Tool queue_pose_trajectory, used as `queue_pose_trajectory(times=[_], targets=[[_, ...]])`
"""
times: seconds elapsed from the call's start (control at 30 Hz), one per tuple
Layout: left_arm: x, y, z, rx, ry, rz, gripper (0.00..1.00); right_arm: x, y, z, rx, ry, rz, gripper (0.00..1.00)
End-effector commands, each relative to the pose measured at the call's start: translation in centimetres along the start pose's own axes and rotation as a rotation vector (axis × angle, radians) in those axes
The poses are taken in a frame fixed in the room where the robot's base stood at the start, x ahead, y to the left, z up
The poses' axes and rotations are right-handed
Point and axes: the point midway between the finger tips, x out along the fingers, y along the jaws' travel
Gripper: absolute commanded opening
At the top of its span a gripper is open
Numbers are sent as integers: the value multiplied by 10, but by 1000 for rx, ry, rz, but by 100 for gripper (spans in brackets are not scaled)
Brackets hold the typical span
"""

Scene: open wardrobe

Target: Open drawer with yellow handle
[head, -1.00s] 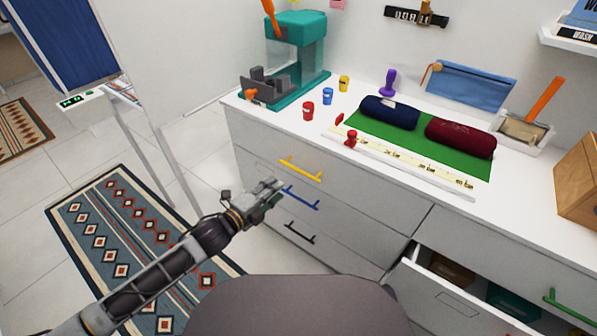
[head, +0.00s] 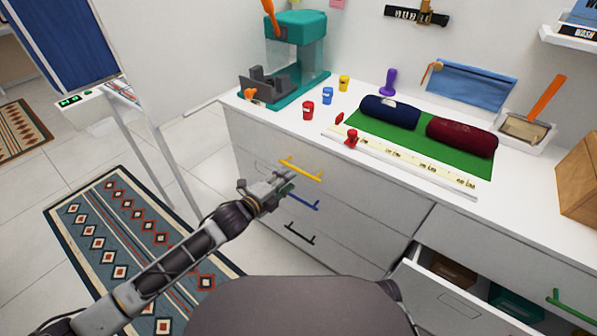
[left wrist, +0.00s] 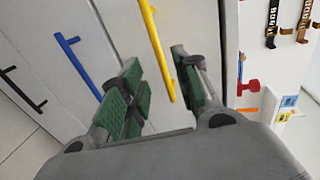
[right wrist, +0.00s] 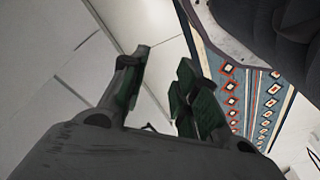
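The yellow handle (head: 301,168) is a bar on the top left drawer (head: 262,152) of the white cabinet, and this drawer is closed. My left gripper (head: 287,181) is just in front of the drawers, near the lower side of the yellow handle. In the left wrist view, the yellow handle (left wrist: 157,50) runs down towards the space between the open green-padded fingers of my left gripper (left wrist: 160,85). I cannot tell how far in front of the fingers it is. My right gripper (right wrist: 160,85) is open and empty in the right wrist view.
Below are a blue handle (head: 301,198) and a black handle (head: 299,234) on closed drawers. At the right, a drawer (head: 455,296) stands open, with a green handle (head: 570,306) nearby. The counter holds a teal machine (head: 303,30) and rolled cloths.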

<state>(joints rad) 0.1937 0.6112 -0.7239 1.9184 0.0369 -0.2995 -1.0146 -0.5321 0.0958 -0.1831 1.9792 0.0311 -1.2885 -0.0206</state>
Motion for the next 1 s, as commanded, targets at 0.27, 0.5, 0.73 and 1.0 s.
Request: queue_pose_trajectory(times=[0.27,0.5,0.73,1.0], targets=[[28,0,0,0,0,-1,32,-4,-4,4,2,1,-8,30],[52,0,-1,-1,1,0,32,-10,-5,-3,2,23,-11,30],[70,0,0,-1,0,0,32,-18,-6,-9,1,36,-14,30],[77,0,0,-1,1,1,32,-20,-6,-10,-1,41,-14,30]])
